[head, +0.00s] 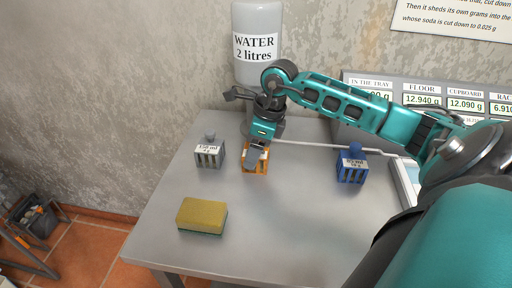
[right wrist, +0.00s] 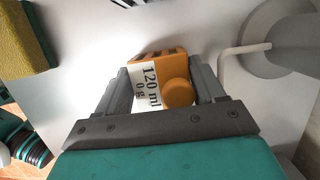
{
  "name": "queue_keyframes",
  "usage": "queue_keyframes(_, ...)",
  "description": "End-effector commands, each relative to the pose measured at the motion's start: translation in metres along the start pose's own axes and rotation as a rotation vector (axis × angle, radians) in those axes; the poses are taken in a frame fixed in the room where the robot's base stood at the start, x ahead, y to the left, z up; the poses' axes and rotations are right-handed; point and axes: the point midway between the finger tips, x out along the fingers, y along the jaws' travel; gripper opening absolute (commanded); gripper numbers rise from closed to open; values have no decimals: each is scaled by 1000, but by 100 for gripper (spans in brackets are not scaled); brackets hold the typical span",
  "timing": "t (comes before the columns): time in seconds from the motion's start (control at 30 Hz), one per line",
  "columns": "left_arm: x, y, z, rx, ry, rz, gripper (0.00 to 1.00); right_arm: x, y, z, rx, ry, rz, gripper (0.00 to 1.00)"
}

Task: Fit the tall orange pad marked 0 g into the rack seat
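The orange pad (head: 256,168) stands on the grey table, below my right gripper (head: 258,154). In the right wrist view the orange pad (right wrist: 178,92) has a round orange knob and a white label reading 120 ml, 0 g. The fingers of my right gripper (right wrist: 160,88) lie along both sides of it, very close. I cannot tell whether they press on it. The gripper hides part of the pad in the head view. I make out no rack seat in either view. My left gripper is not in view.
A grey labelled block (head: 209,154) stands left of the orange pad and a blue one (head: 352,167) right. A yellow sponge (head: 202,215) lies nearer. A water tank (head: 256,45) and a readout panel (head: 400,84) stand behind. The table's front middle (head: 290,225) is clear.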

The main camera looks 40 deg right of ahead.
Motion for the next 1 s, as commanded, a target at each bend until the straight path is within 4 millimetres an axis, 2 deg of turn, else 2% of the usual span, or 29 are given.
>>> queue_keyframes(0.03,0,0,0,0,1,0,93,0,0,0,0,0,0,63)
queue_keyframes(0.3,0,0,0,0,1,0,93,0,0,0,0,0,0,38)
queue_keyframes(0.67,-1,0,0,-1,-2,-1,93,-6,-1,2,0,-1,-2,38)
queue_keyframes(0.87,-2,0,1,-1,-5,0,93,-31,-1,9,-2,-3,-5,38)
queue_keyframes(1.0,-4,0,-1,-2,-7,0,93,-64,-1,18,-2,-5,-6,38)
